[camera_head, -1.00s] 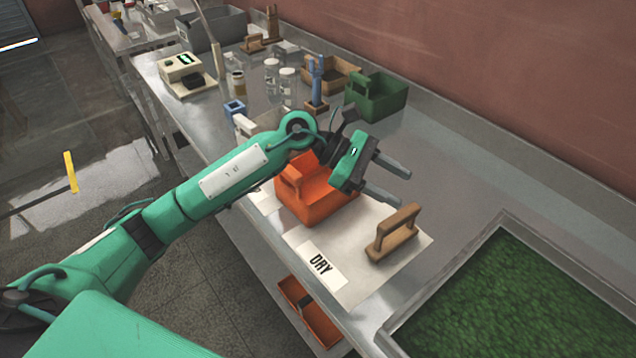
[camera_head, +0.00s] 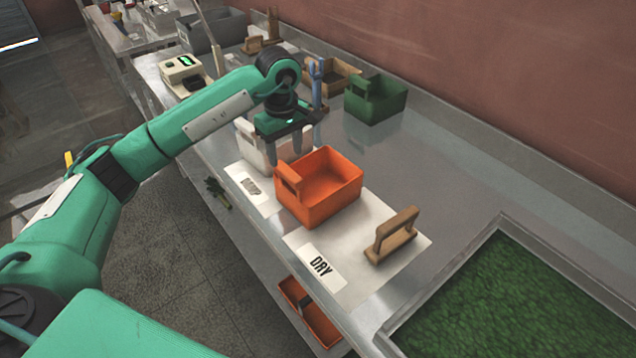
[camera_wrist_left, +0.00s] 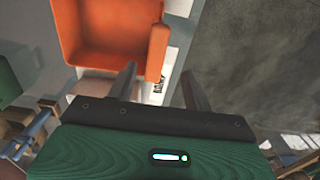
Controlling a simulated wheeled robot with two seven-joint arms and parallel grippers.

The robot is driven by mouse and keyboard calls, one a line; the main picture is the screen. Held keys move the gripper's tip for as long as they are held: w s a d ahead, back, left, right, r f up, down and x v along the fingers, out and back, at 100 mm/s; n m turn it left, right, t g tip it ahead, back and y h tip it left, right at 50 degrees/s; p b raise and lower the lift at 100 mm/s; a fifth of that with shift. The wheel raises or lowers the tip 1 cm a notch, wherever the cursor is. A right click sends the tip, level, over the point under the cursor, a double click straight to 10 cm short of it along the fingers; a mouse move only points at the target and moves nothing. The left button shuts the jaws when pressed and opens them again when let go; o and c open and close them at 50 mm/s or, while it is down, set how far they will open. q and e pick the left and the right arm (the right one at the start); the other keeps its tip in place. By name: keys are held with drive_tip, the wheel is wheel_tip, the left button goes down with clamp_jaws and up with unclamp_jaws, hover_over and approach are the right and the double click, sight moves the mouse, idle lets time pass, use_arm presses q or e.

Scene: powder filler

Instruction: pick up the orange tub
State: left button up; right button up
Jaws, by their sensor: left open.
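The orange tub (camera_head: 320,193) stands upright on the bench, between the label sheets, with its open top up and a handle on its left end. It also shows at the top of the left wrist view (camera_wrist_left: 100,40). My left gripper (camera_head: 288,152) points down, open and empty, just behind and left of the tub in the head view. In the left wrist view its two fingers (camera_wrist_left: 158,88) are apart, near the tub's handle end, with nothing between them. My right gripper is not in view.
A white tub (camera_head: 255,148) stands behind my left gripper. A wooden-handled block (camera_head: 393,236) is on the DRY sheet (camera_head: 345,290). A green tub (camera_head: 376,98) is further back. A tray of green material (camera_head: 510,300) fills the front right. Bare bench lies right of the orange tub.

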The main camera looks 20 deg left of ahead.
sight(288, 170)
use_arm(q)
wheel_tip(288, 170, down, 4)
drive_tip(key=shift+p, duration=0.5)
drive_tip(key=shift+w+f+p, duration=0.1)
drive_tip(key=shift+f+p, duration=0.35)
drive_tip(key=shift+p, duration=0.05)
drive_tip(key=f, duration=0.1)
drive_tip(key=f+p, duration=0.2)
drive_tip(key=shift+w+a, duration=0.1)
drive_tip(key=shift+w, duration=0.15)
drive_tip(key=shift+f, duration=0.75)
drive_tip(key=shift+c, duration=0.4)
clamp_jaws()
